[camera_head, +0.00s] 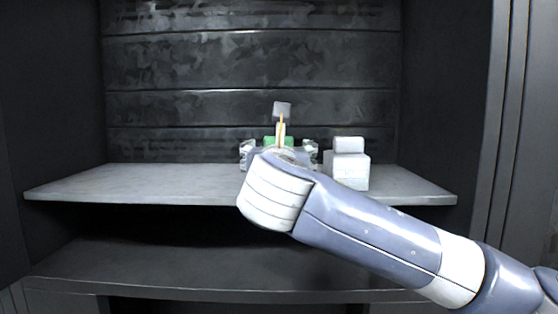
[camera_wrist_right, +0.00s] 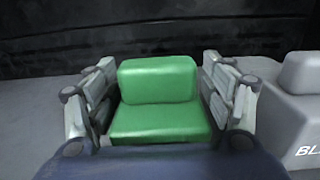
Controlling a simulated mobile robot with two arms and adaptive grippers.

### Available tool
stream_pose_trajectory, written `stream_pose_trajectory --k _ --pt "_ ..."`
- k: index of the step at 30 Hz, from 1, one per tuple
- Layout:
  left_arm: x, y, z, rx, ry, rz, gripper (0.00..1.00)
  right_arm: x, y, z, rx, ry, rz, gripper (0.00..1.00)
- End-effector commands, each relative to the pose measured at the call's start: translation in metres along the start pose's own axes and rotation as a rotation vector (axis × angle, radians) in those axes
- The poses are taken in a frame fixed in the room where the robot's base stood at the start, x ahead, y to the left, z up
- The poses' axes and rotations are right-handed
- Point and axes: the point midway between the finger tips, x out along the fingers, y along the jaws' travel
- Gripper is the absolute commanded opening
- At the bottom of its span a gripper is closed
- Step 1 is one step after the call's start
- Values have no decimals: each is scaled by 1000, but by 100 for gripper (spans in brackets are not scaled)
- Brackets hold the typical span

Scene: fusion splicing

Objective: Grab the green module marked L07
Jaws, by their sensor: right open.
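The green module (camera_wrist_right: 160,108) stands on the shelf, in the middle of the right wrist view. No L07 marking can be read on it. In the head view only a small green part (camera_head: 269,140) shows behind my right wrist. My right gripper (camera_wrist_right: 160,95) is open, with one finger on each side of the green module. I cannot tell whether the fingers touch it. In the head view the right gripper's fingers (camera_head: 279,149) show at both sides of the green. My left gripper is not in view.
A white-grey block with a stepped top (camera_head: 347,170) stands right of the green module; it also shows in the wrist view (camera_wrist_right: 295,115) with partly cut-off lettering. The grey shelf (camera_head: 130,182) is clear on the left. A lower shelf (camera_head: 160,265) lies beneath, and a dark back wall stands behind.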

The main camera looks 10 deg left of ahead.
Motion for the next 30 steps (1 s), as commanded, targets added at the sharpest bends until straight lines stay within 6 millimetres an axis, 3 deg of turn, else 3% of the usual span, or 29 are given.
stream_pose_trajectory --k 3,10,23,30 --pt "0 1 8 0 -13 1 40 0 0 0 0 0 0 73" --pt "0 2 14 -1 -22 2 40 0 0 0 0 0 0 21" --pt "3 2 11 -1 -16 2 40 0 0 4 0 -2 -1 21" --pt "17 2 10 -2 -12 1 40 0 -1 25 1 -5 -3 21"
